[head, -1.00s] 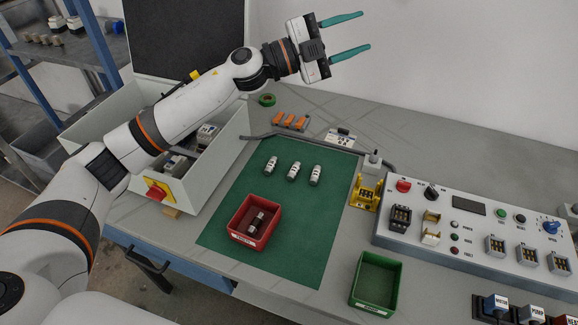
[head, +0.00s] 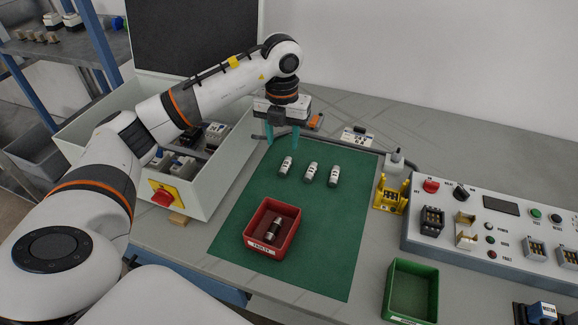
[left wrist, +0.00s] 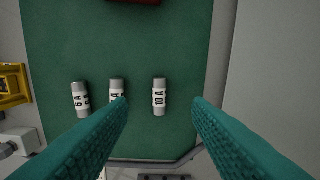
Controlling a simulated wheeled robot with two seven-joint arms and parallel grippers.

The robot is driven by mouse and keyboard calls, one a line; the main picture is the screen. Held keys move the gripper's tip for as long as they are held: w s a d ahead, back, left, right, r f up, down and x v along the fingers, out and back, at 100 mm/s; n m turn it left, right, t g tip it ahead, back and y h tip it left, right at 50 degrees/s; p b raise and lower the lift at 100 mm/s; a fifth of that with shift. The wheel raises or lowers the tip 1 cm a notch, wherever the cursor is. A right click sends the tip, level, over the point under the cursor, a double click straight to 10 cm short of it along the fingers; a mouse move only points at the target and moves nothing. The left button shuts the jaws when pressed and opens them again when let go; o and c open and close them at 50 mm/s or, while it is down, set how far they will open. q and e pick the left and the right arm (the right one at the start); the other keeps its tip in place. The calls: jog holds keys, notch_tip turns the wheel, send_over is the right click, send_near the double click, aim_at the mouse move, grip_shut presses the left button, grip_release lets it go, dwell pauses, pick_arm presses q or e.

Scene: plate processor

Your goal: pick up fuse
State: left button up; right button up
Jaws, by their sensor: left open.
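Three white fuses with metal caps lie in a row on the green mat (head: 232,225): a left fuse (head: 286,166), a middle fuse (head: 310,172) and a right fuse (head: 334,176). In the left wrist view, the fuse marked 10 A (left wrist: 159,97) lies between my finger tips in the picture. The middle fuse (left wrist: 116,88) is partly hidden by a finger, and the fuse marked 6 A (left wrist: 81,100) is clear of it. My left gripper (head: 281,140) is open and empty, pointing down above the left fuse. My right gripper is out of view.
A red bin (head: 291,246) on the mat holds a dark fuse (head: 273,231). A green bin (head: 434,290) stands front right. A yellow fixture (head: 391,197) and a control panel (head: 485,255) are at right. An open grey enclosure (head: 226,165) is at left.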

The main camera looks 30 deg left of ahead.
aim_at(283, 169)
pick_arm(q)
notch_tip(283, 169, down, 10)
jog(key=shift+r+p, duration=0.2)
jog(key=shift+p, duration=0.4)
jog(key=shift+c, duration=0.2)
grip_shut()
